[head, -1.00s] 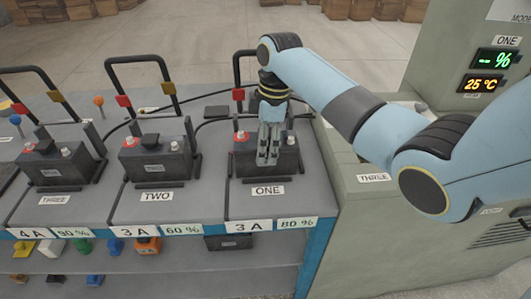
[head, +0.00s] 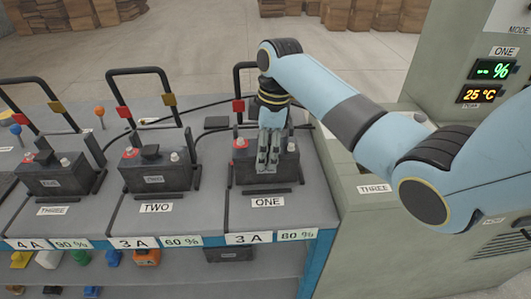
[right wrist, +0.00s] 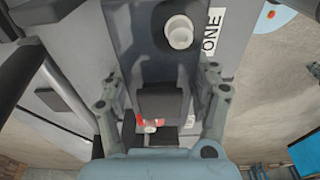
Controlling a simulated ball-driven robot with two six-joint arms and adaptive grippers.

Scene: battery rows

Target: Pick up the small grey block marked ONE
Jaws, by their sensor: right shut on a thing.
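The dark grey block (head: 247,178) sits in the bench bay with the ONE label (head: 267,202) in front of it. My right gripper (head: 268,165) is over it from above and hides the block's middle and any marking there. In the right wrist view, the gripper (right wrist: 160,115) is shut on the dark raised handle (right wrist: 162,104) atop the block. A white post (right wrist: 180,33) and a red one (right wrist: 140,121) show at the block's two ends. The block appears to rest in its bay; I cannot see a gap beneath it. My left gripper is out of view.
Similar blocks stand left in bays TWO (head: 155,175) and THREE (head: 55,178). A black hoop handle (head: 140,70) rises behind bay TWO. A grey-green cabinet (head: 350,230) with displays stands to the right. A lower shelf holds several coloured items.

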